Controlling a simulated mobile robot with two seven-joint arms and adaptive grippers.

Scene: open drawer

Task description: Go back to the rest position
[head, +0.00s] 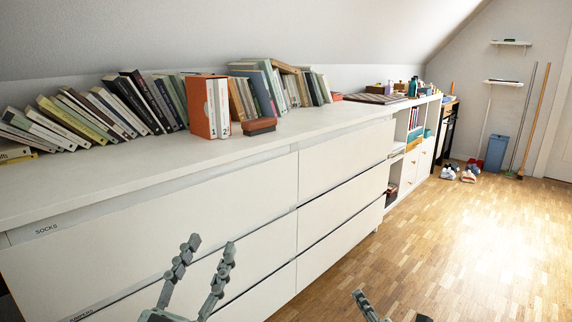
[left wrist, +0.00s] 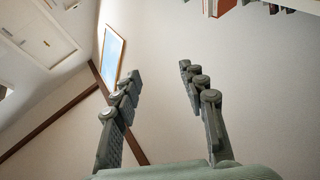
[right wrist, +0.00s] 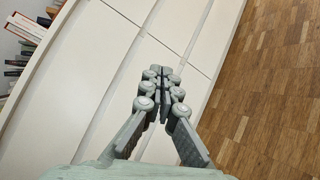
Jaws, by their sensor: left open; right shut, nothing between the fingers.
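My left gripper (head: 208,262) is in front of the white dresser (head: 150,212) in the head view, fingers pointing up and spread apart. The left wrist view shows the same gripper (left wrist: 160,82) open and empty, with wall behind it. My right gripper shows only in part at the bottom edge of the head view. In the right wrist view the right gripper (right wrist: 160,72) has its fingertips together with nothing between them, in front of the dresser fronts (right wrist: 85,70). The dresser's drawers look shut; one label reads SOCKS.
A row of books (head: 100,112) and an orange box file (head: 203,108) stand on the dresser top. A lower shelf unit (head: 410,125) stands beyond. Shoes (head: 468,172) and a blue bin (head: 496,152) are at the far wall. The wooden floor (head: 470,250) to the right is clear.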

